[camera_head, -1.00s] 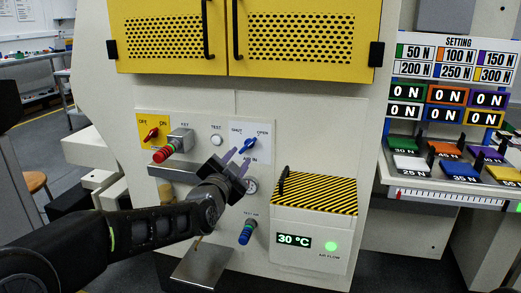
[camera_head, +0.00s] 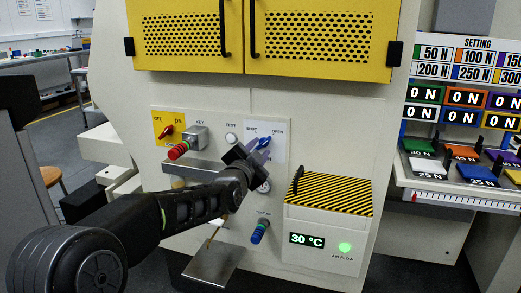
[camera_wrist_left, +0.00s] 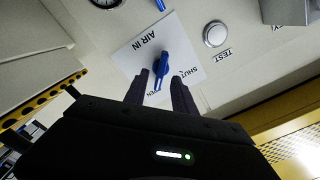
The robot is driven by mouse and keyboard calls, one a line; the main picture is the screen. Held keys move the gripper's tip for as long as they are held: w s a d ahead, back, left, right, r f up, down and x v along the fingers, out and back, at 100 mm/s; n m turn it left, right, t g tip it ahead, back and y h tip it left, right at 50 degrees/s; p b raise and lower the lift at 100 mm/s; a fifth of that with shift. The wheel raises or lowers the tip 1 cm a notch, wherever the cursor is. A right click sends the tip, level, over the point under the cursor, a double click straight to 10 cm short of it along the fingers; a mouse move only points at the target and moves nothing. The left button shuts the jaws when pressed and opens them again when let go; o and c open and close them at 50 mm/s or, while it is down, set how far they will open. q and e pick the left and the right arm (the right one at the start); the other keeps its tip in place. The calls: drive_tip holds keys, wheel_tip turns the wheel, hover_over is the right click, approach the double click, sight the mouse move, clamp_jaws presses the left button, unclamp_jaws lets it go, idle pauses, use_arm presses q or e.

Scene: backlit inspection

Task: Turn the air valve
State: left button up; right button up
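The air valve (camera_head: 264,142) is a blue handle on a white plate marked SHUT, OPEN and AIR IN, on the machine's front panel. In the left wrist view the valve (camera_wrist_left: 160,68) appears upside down, its narrow end near the OPEN label. My left gripper (camera_head: 257,146) is at the valve, its dark fingers partly covering the handle and plate. In the left wrist view the gripper (camera_wrist_left: 160,86) is open, one finger on each side of the handle's end. I see a gap beside the handle; contact cannot be told. My right gripper is not in view.
A red switch (camera_head: 166,131), a key switch (camera_head: 195,139) and a TEST button (camera_head: 231,138) are left of the valve. A blue test-air nozzle (camera_head: 258,233) hangs below. A striped-lid box (camera_head: 327,196) juts out at the lower right. Yellow doors (camera_head: 257,38) are above.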

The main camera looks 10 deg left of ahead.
use_arm(q)
drive_tip(key=shift+w, duration=0.85)
drive_tip(key=shift+c, duration=0.3)
clamp_jaws()
